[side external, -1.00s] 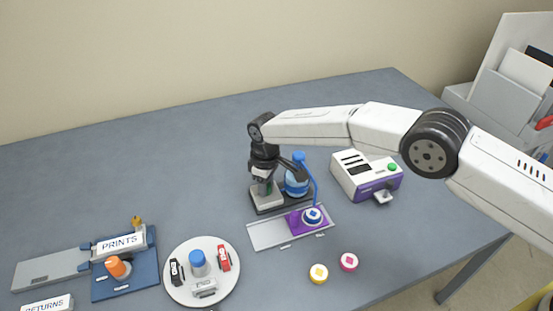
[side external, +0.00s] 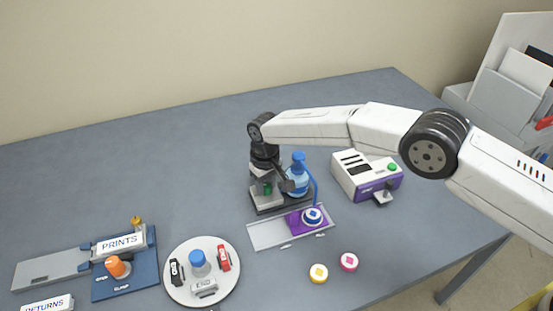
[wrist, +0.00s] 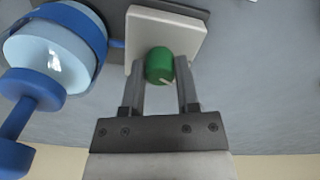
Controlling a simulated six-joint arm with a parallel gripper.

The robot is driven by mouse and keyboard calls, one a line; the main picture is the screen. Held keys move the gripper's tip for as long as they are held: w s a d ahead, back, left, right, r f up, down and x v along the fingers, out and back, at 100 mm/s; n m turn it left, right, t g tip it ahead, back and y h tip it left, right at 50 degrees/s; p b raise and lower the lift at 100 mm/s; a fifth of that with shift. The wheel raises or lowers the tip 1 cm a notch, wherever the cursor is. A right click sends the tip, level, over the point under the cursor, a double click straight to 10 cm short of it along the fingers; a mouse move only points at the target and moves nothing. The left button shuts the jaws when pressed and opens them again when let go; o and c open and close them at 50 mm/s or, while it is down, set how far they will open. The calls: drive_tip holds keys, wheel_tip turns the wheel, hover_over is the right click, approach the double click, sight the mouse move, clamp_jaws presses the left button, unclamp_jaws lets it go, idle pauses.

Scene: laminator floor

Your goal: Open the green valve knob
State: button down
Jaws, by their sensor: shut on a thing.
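The green valve knob (wrist: 160,66) sits on a pale square block (wrist: 193,27) in the wrist view, with a light mark on its edge. My gripper (wrist: 160,72) is shut on the knob, one finger on each side. In the side view, my gripper (side external: 269,186) reaches down to the pale block (side external: 266,198), and a little green of the knob shows there. The block stands on a dark base beside a blue bottle (side external: 297,176), which also shows in the wrist view (wrist: 60,55).
A blue tube runs from the bottle to a purple carriage (side external: 298,222) on a grey rail. A white and purple machine (side external: 365,177) stands to the right. Yellow (side external: 318,273) and pink (side external: 349,261) pucks, a round white plate (side external: 177,284) and a PRINTS station (side external: 120,242) lie nearer the front.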

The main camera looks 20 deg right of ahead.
sight(266, 185)
drive_tip(key=m, duration=0.6)
drive_tip(key=shift+m, duration=0.3)
drive_tip(key=m, duration=0.6)
drive_tip(key=shift+m, duration=0.3)
drive_tip(key=shift+c, duration=1.7)
unclamp_jaws()
drive_tip(key=shift+r, duration=0.15)
drive_tip(key=shift+r, duration=3.8)
